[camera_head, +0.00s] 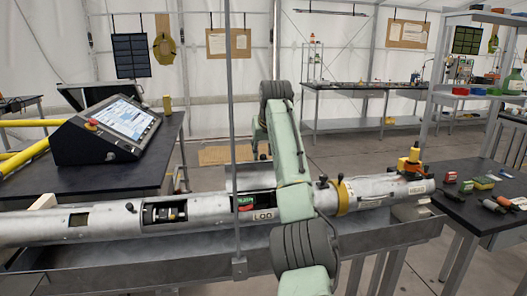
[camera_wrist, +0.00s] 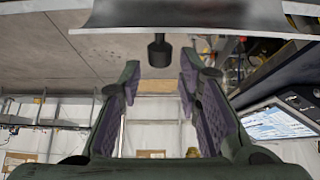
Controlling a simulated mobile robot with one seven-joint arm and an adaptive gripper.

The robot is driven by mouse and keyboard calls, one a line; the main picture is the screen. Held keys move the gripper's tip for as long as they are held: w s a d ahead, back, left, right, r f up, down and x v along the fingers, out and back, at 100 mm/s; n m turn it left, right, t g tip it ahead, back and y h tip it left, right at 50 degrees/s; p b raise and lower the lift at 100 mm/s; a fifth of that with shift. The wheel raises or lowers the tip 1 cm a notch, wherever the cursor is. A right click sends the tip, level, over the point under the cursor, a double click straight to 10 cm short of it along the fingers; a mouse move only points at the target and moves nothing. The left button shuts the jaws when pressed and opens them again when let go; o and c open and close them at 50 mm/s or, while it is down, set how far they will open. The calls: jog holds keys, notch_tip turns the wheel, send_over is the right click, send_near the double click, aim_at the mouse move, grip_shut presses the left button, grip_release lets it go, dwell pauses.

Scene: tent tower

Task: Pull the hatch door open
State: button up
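The hatch door (camera_head: 247,177) is a curved silver panel. It stands raised behind an opening in the long silver tube (camera_head: 205,212), above the label "LOG". In the wrist view, which looks upside down, the door's curved edge (camera_wrist: 200,17) crosses the top, with a black knob (camera_wrist: 158,52) sticking out from it. My gripper (camera_wrist: 158,78) is open, its purple-padded fingers on either side of the knob's line. I see a gap between each finger and the knob. In the head view my gripper is hidden behind my pale green arm.
The tube rests over a grey metal trough (camera_head: 190,255). A console with a screen (camera_head: 128,120) sits on a dark table at left. A thin vertical pole (camera_head: 232,110) stands in front of the tube. A dark table (camera_head: 480,215) with small coloured items is at right.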

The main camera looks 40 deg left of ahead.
jog(key=shift+o, duration=0.5)
jog(key=shift+f, duration=0.2)
jog(key=v, duration=1.2)
